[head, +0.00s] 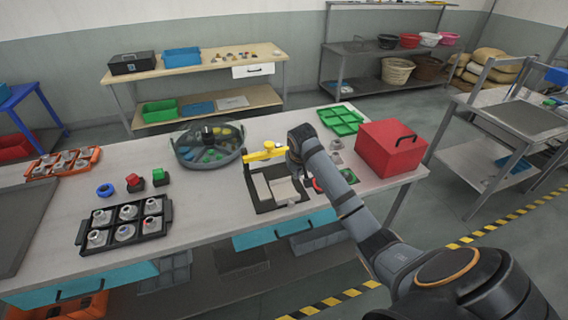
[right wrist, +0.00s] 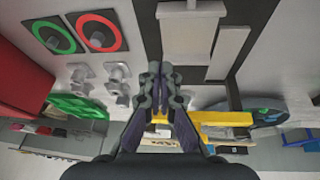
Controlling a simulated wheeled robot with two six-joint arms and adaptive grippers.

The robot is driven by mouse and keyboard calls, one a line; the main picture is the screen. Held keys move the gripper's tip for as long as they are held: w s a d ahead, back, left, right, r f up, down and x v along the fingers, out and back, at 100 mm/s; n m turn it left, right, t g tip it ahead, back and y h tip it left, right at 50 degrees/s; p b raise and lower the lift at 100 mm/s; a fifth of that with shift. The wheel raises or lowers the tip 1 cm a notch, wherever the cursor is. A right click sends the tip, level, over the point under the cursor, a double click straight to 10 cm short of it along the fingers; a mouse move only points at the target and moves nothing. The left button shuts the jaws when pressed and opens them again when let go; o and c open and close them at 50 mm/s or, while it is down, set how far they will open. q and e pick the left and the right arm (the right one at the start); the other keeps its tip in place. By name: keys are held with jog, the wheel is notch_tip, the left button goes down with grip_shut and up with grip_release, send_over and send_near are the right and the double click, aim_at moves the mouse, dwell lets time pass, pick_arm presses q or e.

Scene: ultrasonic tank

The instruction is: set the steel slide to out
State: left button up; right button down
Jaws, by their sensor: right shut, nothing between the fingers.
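A dark board (head: 263,205) with light grey plates lies on the bench, right of its middle. A pale steel plate (head: 283,190) on it looks like the slide; it also shows at the top of the right wrist view (right wrist: 188,28). A narrower grey bar (right wrist: 228,52) lies beside it there. My right gripper (right wrist: 160,72) is shut and empty, close to the board. In the head view my right wrist and gripper (head: 294,163) cover part of the board's right side. My left gripper is not in view.
A yellow bar (head: 262,155) stands at the board's back edge. A red box (head: 391,150), green tray (head: 341,119) and round divided tub (head: 207,146) stand nearby.

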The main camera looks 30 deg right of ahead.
jog(key=w+a+r+n+y, duration=0.1)
jog(key=w+a+r, duration=0.1)
jog(key=a, duration=0.2)
jog(key=p, duration=0.2)
send_near(285, 195)
jog(key=w+f, duration=0.2)
jog(key=w+d+f, duration=0.1)
jog(key=w+f, duration=0.1)
jog(key=w, duration=0.1)
jog(key=shift+w+d+f, duration=0.15)
jog(key=shift+d+f, duration=0.05)
jog(key=shift+f, duration=0.1)
jog(key=s+p, duration=0.3)
jog(key=shift+a, duration=0.3)
jog(key=shift+s+a, duration=0.1)
jog(key=shift+s, duration=0.4)
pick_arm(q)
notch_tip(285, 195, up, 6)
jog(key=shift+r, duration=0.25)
pick_arm(e)
jog(key=shift+f, duration=0.15)
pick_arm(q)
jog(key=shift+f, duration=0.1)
pick_arm(e)
jog(key=shift+w+f, duration=0.1)
jog(key=shift+w, duration=0.05)
